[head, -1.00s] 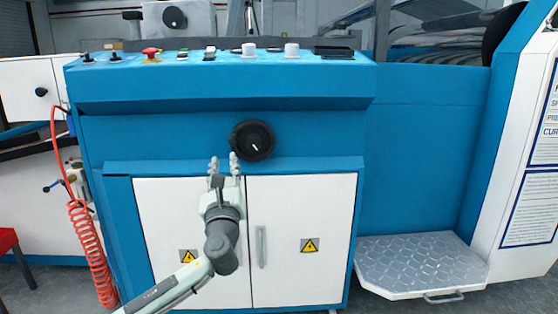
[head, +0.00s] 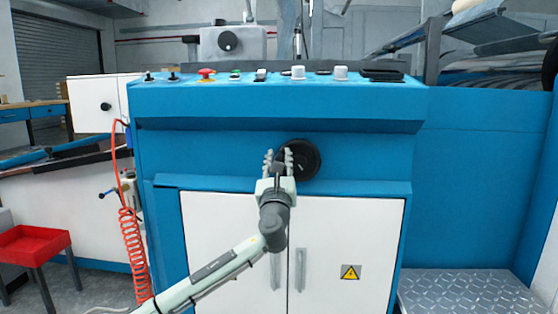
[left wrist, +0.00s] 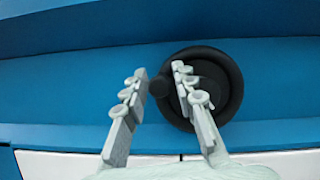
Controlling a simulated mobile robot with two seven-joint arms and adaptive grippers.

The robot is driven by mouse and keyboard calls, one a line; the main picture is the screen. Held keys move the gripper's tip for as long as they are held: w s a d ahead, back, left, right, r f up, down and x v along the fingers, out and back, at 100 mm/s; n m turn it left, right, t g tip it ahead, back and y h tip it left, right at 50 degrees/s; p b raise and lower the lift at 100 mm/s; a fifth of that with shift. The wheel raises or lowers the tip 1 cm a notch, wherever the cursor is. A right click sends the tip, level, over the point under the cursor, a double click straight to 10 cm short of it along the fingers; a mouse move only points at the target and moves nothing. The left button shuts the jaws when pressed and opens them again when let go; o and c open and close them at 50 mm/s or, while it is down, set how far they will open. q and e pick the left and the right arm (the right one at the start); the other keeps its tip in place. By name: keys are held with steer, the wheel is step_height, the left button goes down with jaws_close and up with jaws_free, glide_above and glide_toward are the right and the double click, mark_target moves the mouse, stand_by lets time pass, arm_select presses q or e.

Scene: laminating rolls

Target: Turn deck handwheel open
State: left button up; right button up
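The deck handwheel (head: 308,160) is a round black wheel on the blue front panel of the machine. It also shows in the left wrist view (left wrist: 233,90), with a small black knob (left wrist: 160,86) at its left side. My left gripper (head: 278,157) is at the wheel's left edge. Its two fingers (left wrist: 159,75) are apart, one on each side of the knob, with gaps visible. The right finger overlaps the wheel's face. I cannot tell whether a finger touches the wheel. My right gripper is in neither view.
A control ledge with knobs and a red button (head: 206,73) runs above the wheel. White cabinet doors (head: 350,230) with handles lie below. A coiled red hose (head: 133,245) hangs at the left, and a metal step (head: 470,292) stands at the lower right.

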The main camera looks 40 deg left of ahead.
arm_select(q)
steer(key=shift+c, duration=0.2)
jaws_close()
steer(key=shift+f+n, duration=0.1)
steer(key=shift+n, duration=0.3)
